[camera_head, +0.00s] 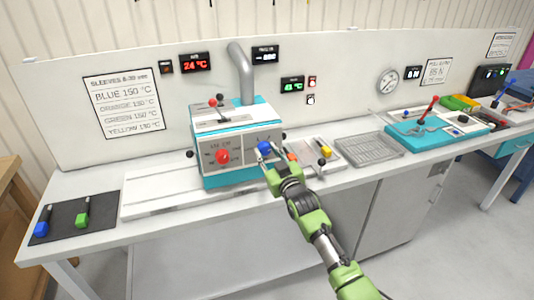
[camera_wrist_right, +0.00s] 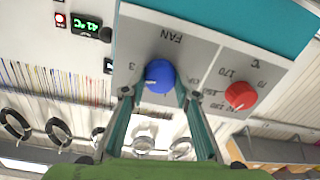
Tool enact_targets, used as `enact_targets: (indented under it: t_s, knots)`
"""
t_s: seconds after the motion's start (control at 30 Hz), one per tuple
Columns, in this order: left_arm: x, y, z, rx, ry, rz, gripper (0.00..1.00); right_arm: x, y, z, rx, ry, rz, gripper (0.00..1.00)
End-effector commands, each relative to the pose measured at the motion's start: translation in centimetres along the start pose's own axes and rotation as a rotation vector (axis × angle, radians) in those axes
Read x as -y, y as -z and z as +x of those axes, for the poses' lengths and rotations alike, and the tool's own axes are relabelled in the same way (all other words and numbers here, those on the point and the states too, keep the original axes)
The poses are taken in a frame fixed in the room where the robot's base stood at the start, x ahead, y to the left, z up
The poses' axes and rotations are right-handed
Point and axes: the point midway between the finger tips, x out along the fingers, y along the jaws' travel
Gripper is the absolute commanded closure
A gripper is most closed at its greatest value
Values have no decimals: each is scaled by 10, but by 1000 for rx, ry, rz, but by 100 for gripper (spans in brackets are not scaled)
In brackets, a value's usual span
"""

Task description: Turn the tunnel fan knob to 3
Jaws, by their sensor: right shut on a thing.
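The tunnel fan knob (camera_head: 264,147) is a blue dial on the front panel of the teal and white tunnel machine (camera_head: 236,156). It also shows in the right wrist view (camera_wrist_right: 159,75), where the panel appears upside down with "FAN" by the knob and a "3" to its left. A pale mark shows on the knob's left side; its exact setting is hard to read. My right gripper (camera_head: 266,155) is shut on the blue knob, with its fingers (camera_wrist_right: 156,92) on either side. My left gripper is not in view.
A red temperature knob (camera_head: 222,156) sits beside the fan knob on the same panel. Small black ball handles (camera_head: 190,154) flank the machine. A wire tray (camera_head: 370,148) and a teal tool with a red lever (camera_head: 428,112) stand to the right.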

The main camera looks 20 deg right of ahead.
Motion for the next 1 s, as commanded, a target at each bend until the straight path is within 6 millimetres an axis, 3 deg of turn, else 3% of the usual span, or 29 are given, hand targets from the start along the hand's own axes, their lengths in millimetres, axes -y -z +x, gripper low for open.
enact_targets:
  t_s: [0.4, 0.97, 1.0]
  knots:
    - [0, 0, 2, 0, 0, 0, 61, 1, -2, 0, -4, 1, 190, 94]
    - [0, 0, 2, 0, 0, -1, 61, 1, -2, 0, -5, 1, 221, 94]
    - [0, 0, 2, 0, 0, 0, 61, 1, -2, 0, -5, 1, 220, 64]
